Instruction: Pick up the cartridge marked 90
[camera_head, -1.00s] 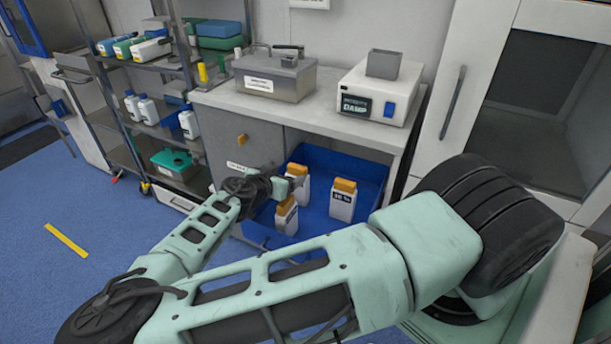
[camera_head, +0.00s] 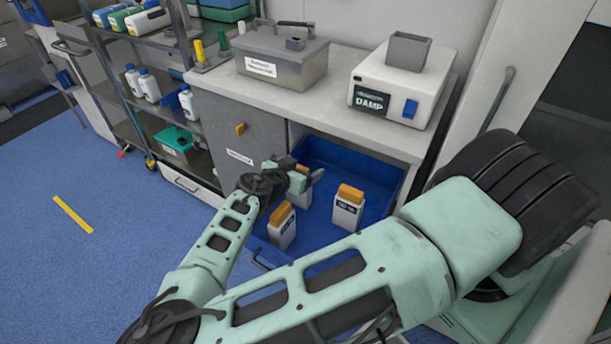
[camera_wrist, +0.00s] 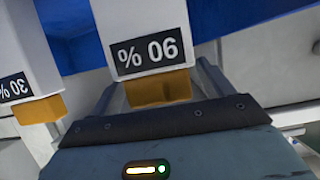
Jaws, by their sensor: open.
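The cartridge marked 90 % fills the upper middle of the wrist view (camera_wrist: 150,30), upside down, white with an orange cap. In the head view it seems to be the rear cartridge (camera_head: 302,168) in the blue drawer, mostly hidden by my gripper (camera_head: 308,178). In the wrist view the fingers of my open gripper (camera_wrist: 162,82) lie either side of the orange cap; I cannot tell whether they touch it. A cartridge marked 30 % (camera_wrist: 25,50) stands at the left there.
The blue drawer (camera_head: 376,175) is open under the counter (camera_head: 335,105). Two other orange-capped cartridges stand in it, one at the front left (camera_head: 282,232) and one at the right (camera_head: 346,214). A metal box (camera_head: 285,70) and a white device (camera_head: 400,80) stand on the counter.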

